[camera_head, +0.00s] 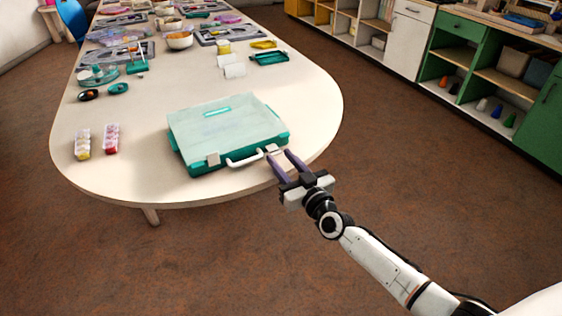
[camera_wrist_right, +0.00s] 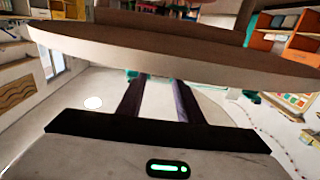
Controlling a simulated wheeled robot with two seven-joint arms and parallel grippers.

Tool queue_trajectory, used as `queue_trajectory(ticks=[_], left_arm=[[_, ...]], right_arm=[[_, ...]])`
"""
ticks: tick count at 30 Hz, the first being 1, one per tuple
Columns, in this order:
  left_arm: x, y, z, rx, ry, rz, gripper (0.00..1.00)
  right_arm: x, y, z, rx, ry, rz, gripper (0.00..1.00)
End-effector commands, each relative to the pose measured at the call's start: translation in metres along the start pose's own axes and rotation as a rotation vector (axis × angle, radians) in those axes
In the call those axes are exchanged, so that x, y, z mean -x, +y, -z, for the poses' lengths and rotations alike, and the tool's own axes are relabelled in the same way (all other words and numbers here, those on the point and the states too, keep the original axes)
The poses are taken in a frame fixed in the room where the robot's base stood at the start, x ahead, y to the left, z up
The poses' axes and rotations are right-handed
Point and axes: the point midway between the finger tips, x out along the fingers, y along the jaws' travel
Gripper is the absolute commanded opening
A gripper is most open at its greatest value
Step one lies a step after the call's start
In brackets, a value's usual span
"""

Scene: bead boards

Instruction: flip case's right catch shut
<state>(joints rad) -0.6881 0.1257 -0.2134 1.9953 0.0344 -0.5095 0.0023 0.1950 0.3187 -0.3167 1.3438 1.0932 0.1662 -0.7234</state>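The teal case (camera_head: 225,128) with a pale translucent lid lies flat near the table's near end, its lid down. A white handle (camera_head: 245,159) sits on its front side. The left catch (camera_head: 213,159) is a small pale tab on the front edge. The right catch (camera_head: 271,148) is a similar pale tab near the front right corner; whether it is shut is too small to tell. My right gripper (camera_head: 279,155) is open, its purple fingers at the right catch; contact cannot be told. Its spread fingers show in the wrist view (camera_wrist_right: 158,85). My left gripper is out of view.
The white table (camera_head: 310,100) has its rounded edge just beside the case. Two small bead strips (camera_head: 111,138) lie left of it. Trays, bowls and a teal tray (camera_head: 269,58) fill the far part. Shelves (camera_head: 480,70) stand at the right, across open floor.

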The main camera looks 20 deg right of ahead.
Motion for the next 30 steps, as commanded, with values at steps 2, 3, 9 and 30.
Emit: queue_trajectory(ticks=[2, 3, 9, 30], left_arm=[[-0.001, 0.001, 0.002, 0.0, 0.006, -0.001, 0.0], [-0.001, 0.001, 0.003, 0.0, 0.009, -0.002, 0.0], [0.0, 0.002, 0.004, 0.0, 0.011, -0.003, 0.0], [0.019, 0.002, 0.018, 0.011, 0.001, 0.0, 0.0]], right_arm=[[-0.006, 0.0, -0.001, 0.001, 0.0, 0.0, 0.33], [-0.007, 0.0, 0.0, 0.001, 0.0, 0.001, 0.33], [-0.009, -0.001, 0.0, 0.0, -0.001, 0.001, 0.33], [-0.008, -0.001, 0.011, -0.003, -0.054, 0.001, 0.02]])
